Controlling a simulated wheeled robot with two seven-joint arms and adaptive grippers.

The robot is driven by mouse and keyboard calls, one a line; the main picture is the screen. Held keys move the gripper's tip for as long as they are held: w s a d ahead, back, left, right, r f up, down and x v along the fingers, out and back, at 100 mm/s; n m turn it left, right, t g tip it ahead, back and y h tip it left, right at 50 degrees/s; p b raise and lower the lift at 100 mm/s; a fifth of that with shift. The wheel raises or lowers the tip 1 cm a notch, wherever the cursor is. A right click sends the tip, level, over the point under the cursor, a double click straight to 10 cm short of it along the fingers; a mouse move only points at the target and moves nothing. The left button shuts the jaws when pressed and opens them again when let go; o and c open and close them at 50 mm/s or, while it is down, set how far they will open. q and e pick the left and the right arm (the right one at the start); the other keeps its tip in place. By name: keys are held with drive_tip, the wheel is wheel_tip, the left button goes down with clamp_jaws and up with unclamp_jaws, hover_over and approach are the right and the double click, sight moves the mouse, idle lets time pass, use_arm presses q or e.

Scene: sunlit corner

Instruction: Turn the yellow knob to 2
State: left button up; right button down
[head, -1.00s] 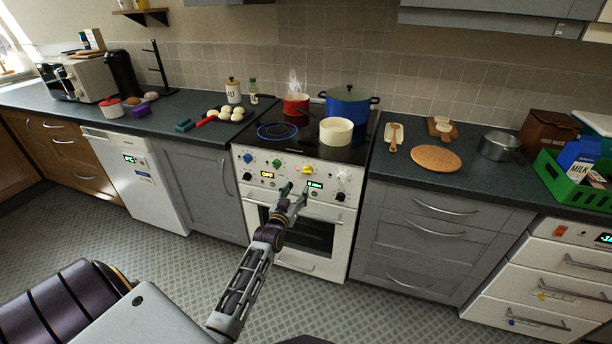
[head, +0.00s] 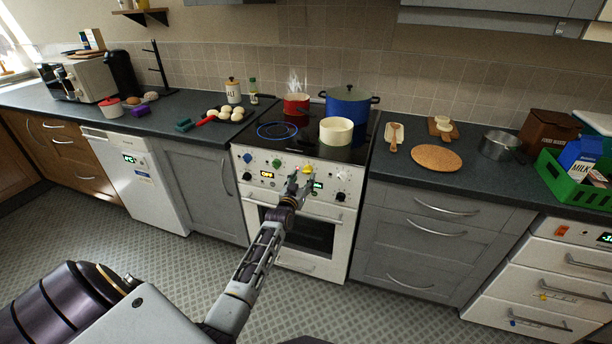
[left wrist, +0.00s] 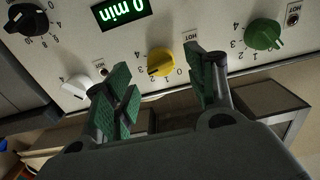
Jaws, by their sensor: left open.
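The yellow knob (left wrist: 160,62) sits on the white front panel of the stove, between a green knob (left wrist: 263,35) and a white knob (left wrist: 77,87) in the left wrist view. A dark mark shows on its lower left side, and digits are printed around it; I cannot surely read its setting. My left gripper (left wrist: 162,80) is open, its green-padded fingers either side of the yellow knob in the picture, with nothing held. Contact is not visible. In the head view the left gripper (head: 300,180) is in front of the panel and partly hides the knob. My right gripper is not in view.
A black knob (left wrist: 28,20) and a lit display (left wrist: 121,10) reading 0 min are near the yellow knob. On the hob stand a steaming red pot (head: 296,105), a blue pot (head: 349,103) and a cream pot (head: 336,131). The oven handle runs below the panel.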

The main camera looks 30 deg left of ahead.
sight(306, 173)
use_arm(q)
drive_tip(key=shift+w+a, duration=0.15)
drive_tip(key=shift+w, duration=0.55)
drive_tip(key=shift+x, duration=1.1)
drive_tip(key=shift+w+a, duration=0.1)
drive_tip(key=shift+w, duration=0.15)
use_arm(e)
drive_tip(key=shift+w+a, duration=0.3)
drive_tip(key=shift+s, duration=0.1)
use_arm(q)
drive_tip(key=shift+c, duration=0.3)
